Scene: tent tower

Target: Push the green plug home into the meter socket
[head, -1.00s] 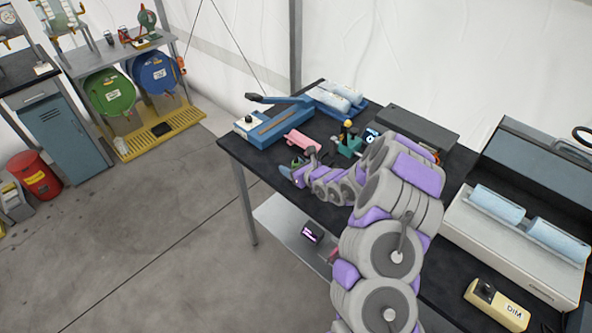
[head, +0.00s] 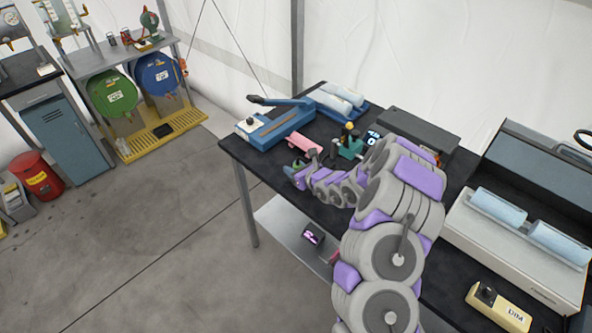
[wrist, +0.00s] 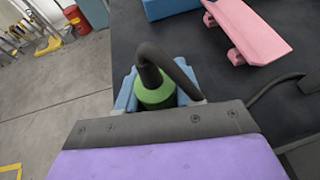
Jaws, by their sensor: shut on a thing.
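The green plug (wrist: 155,95) sits between the light-blue jaws of my gripper (wrist: 158,90) in the wrist view, with a thick black cable rising from its top and looping over to the right. My gripper is shut on the plug. In the head view my gripper (head: 292,171) is at the bench's left front edge, and a bit of green shows there. I cannot make out the meter socket for certain in either view, so I cannot tell whether the plug touches it.
A teal device (head: 350,148) is to the right. Open floor lies left.

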